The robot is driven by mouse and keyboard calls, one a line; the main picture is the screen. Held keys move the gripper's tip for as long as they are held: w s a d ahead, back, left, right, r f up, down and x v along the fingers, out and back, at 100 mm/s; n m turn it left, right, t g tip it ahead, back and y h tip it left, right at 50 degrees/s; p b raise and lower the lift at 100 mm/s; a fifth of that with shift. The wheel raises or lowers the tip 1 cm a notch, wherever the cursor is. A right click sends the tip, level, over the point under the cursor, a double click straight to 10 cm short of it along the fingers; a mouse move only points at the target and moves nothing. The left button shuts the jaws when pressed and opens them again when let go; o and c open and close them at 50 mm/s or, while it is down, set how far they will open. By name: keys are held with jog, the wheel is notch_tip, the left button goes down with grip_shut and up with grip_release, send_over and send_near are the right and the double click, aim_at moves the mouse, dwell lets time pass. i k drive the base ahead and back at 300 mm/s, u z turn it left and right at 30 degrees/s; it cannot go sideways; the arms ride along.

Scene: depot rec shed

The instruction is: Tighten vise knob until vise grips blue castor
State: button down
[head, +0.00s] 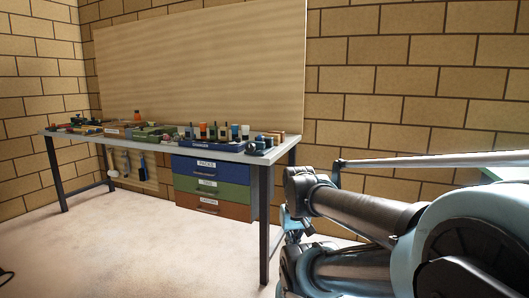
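A small dark blue-grey object (258,146) sits at the front right corner of the workbench (222,151). It looks like the vise, but it is too small to make out its jaws or knob. I cannot pick out the blue castor for sure. My arm fills the lower right of the head view. Part of what looks like my gripper (293,224) shows low beside the bench's front right leg, apart from the vise-like object. Its fingers are too small and partly hidden by my arm links to tell their state.
Bottles and small items crowd the bench's back and right. A green box (154,131) lies mid-bench. Blue, green and brown drawers (210,190) hang under it. A brush-like tool (142,165) hangs below. The bench stands against a brick wall. Pale floor in front is clear.

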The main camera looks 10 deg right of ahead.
aim_at(250, 147)
jog(key=i, duration=1.15)
